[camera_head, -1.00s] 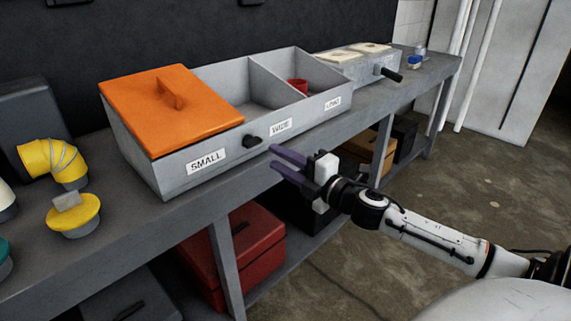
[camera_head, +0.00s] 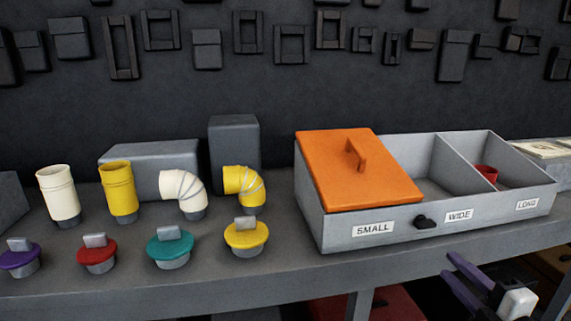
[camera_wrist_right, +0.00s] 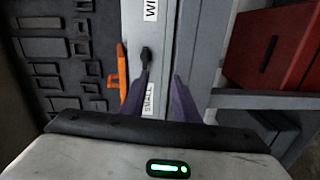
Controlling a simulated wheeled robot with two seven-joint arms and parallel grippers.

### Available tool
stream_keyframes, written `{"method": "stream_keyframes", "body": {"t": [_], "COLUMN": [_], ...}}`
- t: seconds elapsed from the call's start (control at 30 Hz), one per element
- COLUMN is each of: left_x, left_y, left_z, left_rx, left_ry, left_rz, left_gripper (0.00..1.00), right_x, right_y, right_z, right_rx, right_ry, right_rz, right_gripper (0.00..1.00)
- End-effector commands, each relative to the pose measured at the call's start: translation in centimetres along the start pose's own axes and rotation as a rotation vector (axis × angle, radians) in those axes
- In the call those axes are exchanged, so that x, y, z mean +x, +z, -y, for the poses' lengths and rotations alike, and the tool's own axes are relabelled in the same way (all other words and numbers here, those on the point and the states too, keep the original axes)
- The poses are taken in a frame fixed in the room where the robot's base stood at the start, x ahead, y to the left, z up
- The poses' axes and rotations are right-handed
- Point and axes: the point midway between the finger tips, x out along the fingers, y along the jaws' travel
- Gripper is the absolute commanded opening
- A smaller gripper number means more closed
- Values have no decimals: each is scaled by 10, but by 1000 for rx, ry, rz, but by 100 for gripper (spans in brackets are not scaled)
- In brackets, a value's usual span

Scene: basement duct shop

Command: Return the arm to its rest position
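My right gripper (camera_head: 449,266) is at the lower right of the head view, in front of the bench edge and below the WIDE label. Its purple fingers are apart, with nothing between them. In the right wrist view the gripper (camera_wrist_right: 160,76) also shows two spread, empty fingers, with the grey box front beyond them. Most of the right arm is outside the head view. My left gripper is not in view.
A grey divided box (camera_head: 400,222) stands on the bench (camera_head: 290,268); an orange lid (camera_head: 345,185) covers its SMALL section. A red item (camera_head: 485,174) lies in the LONG section. Several pipe pieces and colored caps (camera_head: 97,256) stand left. A red case (camera_wrist_right: 275,45) sits under the bench.

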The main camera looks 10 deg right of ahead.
Motion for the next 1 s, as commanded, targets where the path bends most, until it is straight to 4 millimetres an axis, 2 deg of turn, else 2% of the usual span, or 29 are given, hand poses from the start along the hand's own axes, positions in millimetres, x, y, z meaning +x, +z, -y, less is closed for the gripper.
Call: {"method": "stream_keyframes", "body": {"t": [0.03,0.07,0.17,0.2,0.27,0.3,0.4,0.5,0.6,0.7,0.8,1.0], "left_x": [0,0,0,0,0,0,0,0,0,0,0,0], "left_y": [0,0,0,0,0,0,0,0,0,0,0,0], "left_z": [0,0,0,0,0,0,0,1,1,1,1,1], "left_rx": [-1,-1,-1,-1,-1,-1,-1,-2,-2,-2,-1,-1], "left_ry": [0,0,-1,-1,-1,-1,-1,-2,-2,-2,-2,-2], "left_rz": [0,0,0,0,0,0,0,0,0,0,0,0], "left_gripper": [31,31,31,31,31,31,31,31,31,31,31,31], "right_x": [-8,-13,-37,-50,-69,-83,-120,-154,-181,-198,-206,-208], "right_y": [-5,-8,-26,-36,-55,-69,-109,-152,-189,-214,-227,-230], "right_z": [28,45,112,139,177,200,253,291,315,328,332,334], "right_rx": [82,139,363,457,598,690,914,1110,1263,1364,1411,1420], "right_ry": [-42,-68,-174,-221,-289,-334,-446,-544,-620,-670,-693,-700], "right_rz": [17,31,91,118,162,193,272,348,409,451,470,474], "right_gripper": [28,28,28,28,28,28,28,28,28,28,28,28]}}
